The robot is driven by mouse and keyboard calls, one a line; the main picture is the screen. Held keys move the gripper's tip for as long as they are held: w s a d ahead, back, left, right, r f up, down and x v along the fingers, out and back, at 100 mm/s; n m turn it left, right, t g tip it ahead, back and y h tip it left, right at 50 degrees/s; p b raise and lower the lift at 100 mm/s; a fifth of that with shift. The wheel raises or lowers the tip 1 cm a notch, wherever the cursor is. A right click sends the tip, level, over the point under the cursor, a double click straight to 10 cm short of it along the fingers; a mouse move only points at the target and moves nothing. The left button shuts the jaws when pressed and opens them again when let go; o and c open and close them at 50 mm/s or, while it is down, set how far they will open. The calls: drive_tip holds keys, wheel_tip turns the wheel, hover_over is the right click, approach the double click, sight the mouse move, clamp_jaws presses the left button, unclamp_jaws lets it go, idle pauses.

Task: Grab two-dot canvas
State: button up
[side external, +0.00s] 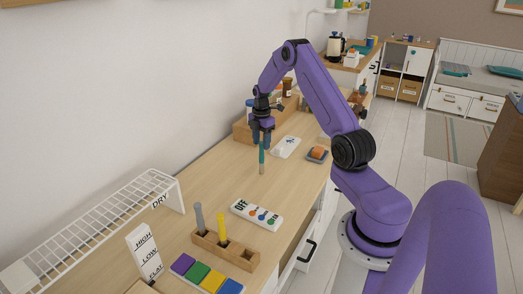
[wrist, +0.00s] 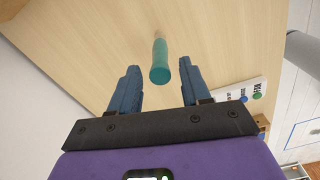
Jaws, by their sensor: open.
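My gripper (side external: 262,141) is open above the middle of the desk (side external: 205,167). A teal stick (side external: 262,160) with a tan lower end shows just below it in the side view. In the wrist view the stick (wrist: 160,66) lies between my two apart fingertips (wrist: 157,72), with clear gaps on both sides. I cannot tell whether its lower end touches the desk. A white card (side external: 286,147) with a bluish mark lies behind my gripper; it may be the canvas, but no dots can be made out on it.
A white OFF panel (side external: 257,214) with coloured dots lies in front of my gripper. A wooden holder (side external: 236,254) carries a grey and a yellow peg. Coloured tiles (side external: 206,274) are nearby. A wire rack (side external: 95,225) stands left. A blue-and-orange item (side external: 317,154) is near the right edge.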

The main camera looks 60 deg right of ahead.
wheel_tip(320, 180, up, 6)
drive_tip(key=shift+r, duration=0.25)
drive_tip(key=shift+w+a+r, duration=0.1)
drive_tip(key=shift+a+r, duration=0.1)
drive_tip(key=shift+r, duration=0.05)
drive_tip(key=s+a+r, duration=0.1)
drive_tip(key=a+r, duration=0.2)
drive_tip(key=a, duration=0.7)
drive_tip(key=s+a+r+m, duration=0.1)
drive_tip(key=s+a+r, duration=0.1)
drive_tip(key=a, duration=0.8)
drive_tip(key=s+a+r, duration=0.1)
drive_tip(key=a+r, duration=0.2)
drive_tip(key=a, duration=0.6)
drive_tip(key=s+a+r, duration=0.1)
drive_tip(key=s+a, duration=0.4)
drive_tip(key=s, duration=0.4)
drive_tip(key=s+a+r, duration=0.1)
drive_tip(key=s+a, duration=0.5)
drive_tip(key=s, duration=0.4)
drive_tip(key=shift+r+m, duration=0.25)
drive_tip(key=shift+m, duration=0.15)
drive_tip(key=shift+o, duration=0.7)
drive_tip(key=s, duration=0.8)
drive_tip(key=shift+d+f+m, duration=0.3)
drive_tip(key=shift+d, duration=0.15)
drive_tip(key=o, duration=0.7)
drive_tip(key=shift+s+d, duration=0.1)
drive_tip(key=shift+s, duration=0.1)
